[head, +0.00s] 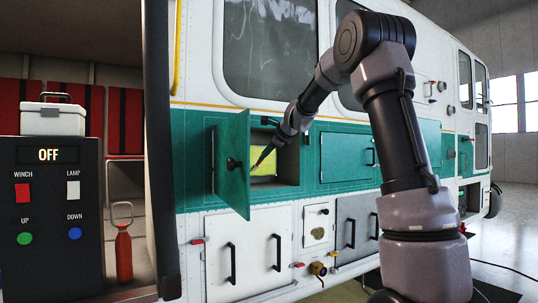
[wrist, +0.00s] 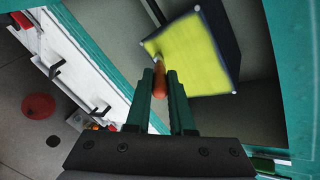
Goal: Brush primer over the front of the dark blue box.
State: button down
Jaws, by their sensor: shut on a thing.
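The dark blue box (wrist: 224,38) sits inside an open compartment. Its front (wrist: 195,60) is yellow-green over nearly all that shows, with small pale dots at its corners; the yellow-green front also shows in the head view (head: 264,161). My gripper (wrist: 160,75) is shut on the orange handle of a brush (wrist: 160,82). The brush points at the box's front, its tip at or very near the left edge of that face in the wrist view. I cannot tell whether the tip touches. In the head view my gripper (head: 263,156) reaches into the compartment opening.
The compartment's green door (head: 232,165) stands open on the left. Green panels and closed white lockers (head: 248,247) surround the opening. A dark control panel (head: 52,220) reading OFF, with a white case (head: 53,118) on top, stands at far left. Hangar floor is open at right.

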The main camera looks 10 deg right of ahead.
jog(key=shift+s+d, duration=0.3)
jog(key=shift+s, duration=0.65)
jog(key=shift+s+d, duration=0.3)
jog(key=shift+s, duration=0.65)
jog(key=shift+s+d, duration=0.3)
jog(key=shift+s, duration=0.65)
